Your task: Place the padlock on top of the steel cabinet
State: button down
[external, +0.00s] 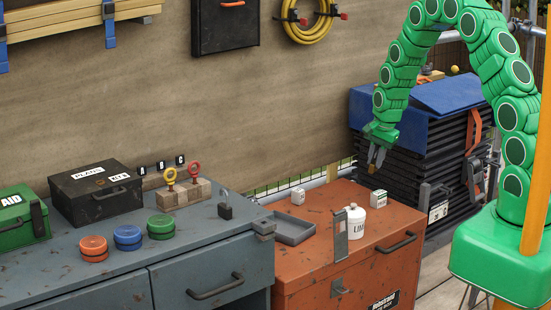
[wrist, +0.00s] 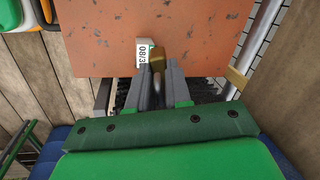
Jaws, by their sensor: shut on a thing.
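The grey steel cabinet (external: 190,262) stands at the left, well away from my gripper. A small dark lock-like thing with a thin loop (external: 225,211) stands on its top near the right end.
The cabinet top also holds a black case (external: 97,195), a green first-aid box (external: 22,216), several coloured round tins (external: 128,237) and a wooden block with rings (external: 184,196). The orange chest (external: 335,262) between carries a grey tray (external: 291,228), a white bottle (external: 356,221) and small white boxes.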

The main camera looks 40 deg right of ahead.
jog(key=shift+s+a+r, duration=0.1)
jog(key=shift+s+r, duration=0.2)
jog(key=shift+s, duration=0.25)
jog(key=shift+s+a+r, duration=0.1)
jog(key=shift+s+r, duration=0.15)
jog(key=shift+s, duration=0.25)
